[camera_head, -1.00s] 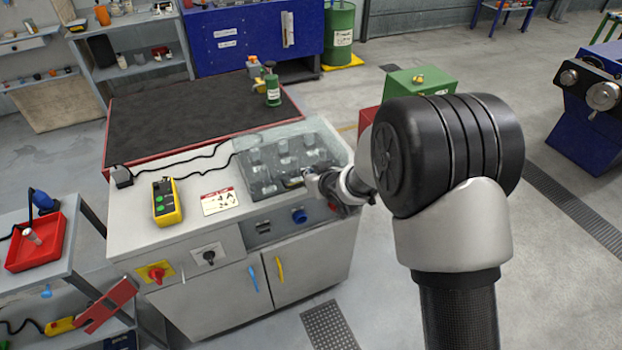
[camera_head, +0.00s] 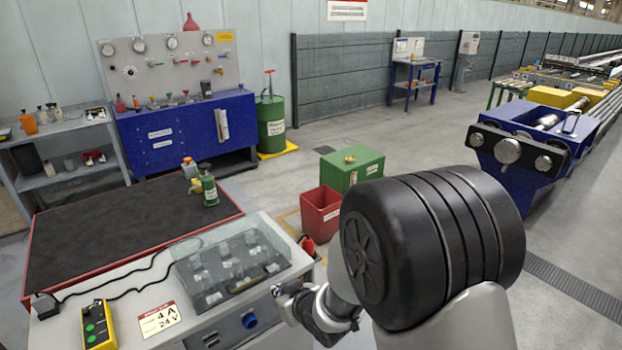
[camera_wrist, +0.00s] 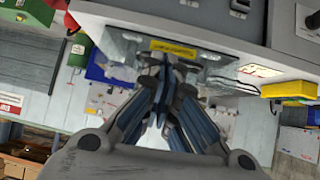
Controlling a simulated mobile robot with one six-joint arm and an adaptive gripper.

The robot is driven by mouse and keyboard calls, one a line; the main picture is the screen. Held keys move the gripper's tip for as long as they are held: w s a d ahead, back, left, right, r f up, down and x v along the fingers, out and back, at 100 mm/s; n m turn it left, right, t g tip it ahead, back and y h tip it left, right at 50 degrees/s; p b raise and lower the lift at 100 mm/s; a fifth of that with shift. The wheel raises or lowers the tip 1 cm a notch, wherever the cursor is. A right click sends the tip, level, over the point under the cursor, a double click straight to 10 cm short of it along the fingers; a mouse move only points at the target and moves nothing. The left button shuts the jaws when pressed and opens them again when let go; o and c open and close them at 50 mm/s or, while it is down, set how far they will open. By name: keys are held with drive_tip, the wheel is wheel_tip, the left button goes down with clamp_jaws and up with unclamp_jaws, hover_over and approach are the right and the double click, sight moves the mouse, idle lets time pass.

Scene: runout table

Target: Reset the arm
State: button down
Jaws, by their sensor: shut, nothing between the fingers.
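My gripper (camera_head: 281,293) is at the front right of the grey bench, close to the clear-covered box with upright parts inside. My arm's large black joint and pale link fill the lower right of the head view and hide part of the floor. In the wrist view the dark fingers (camera_wrist: 166,62) are together with nothing between them. They point at the bench, near a yellow label (camera_wrist: 173,47). Whether the fingertips touch the bench cannot be told.
The clear-covered box (camera_head: 240,262) sits on the bench (camera_head: 62,328), beside a yellow button box (camera_head: 97,325) with a cable. A red bin (camera_head: 320,212) and a green box (camera_head: 352,168) stand behind my arm. Open floor (camera_head: 430,140) lies beyond.

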drive_tip(key=s+d+r+m+h, duration=0.2)
drive_tip(key=s+d+r, duration=0.2)
drive_tip(key=d+r, duration=0.4)
drive_tip(key=s+d+r+m+h, duration=0.25)
drive_tip(key=d+r, duration=0.35)
drive_tip(key=d, duration=0.3)
drive_tip(key=s+d+r+m+g, duration=0.1)
drive_tip(key=s+d+r, duration=0.1)
drive_tip(key=s, duration=0.9)
drive_tip(key=s+d+r+m+g+h, duration=0.1)
drive_tip(key=s+d, duration=0.4)
drive_tip(key=s, duration=0.6)
drive_tip(key=shift+r+m+g, duration=0.55)
drive_tip(key=shift+r+g, duration=0.1)
drive_tip(key=shift+g, duration=0.15)
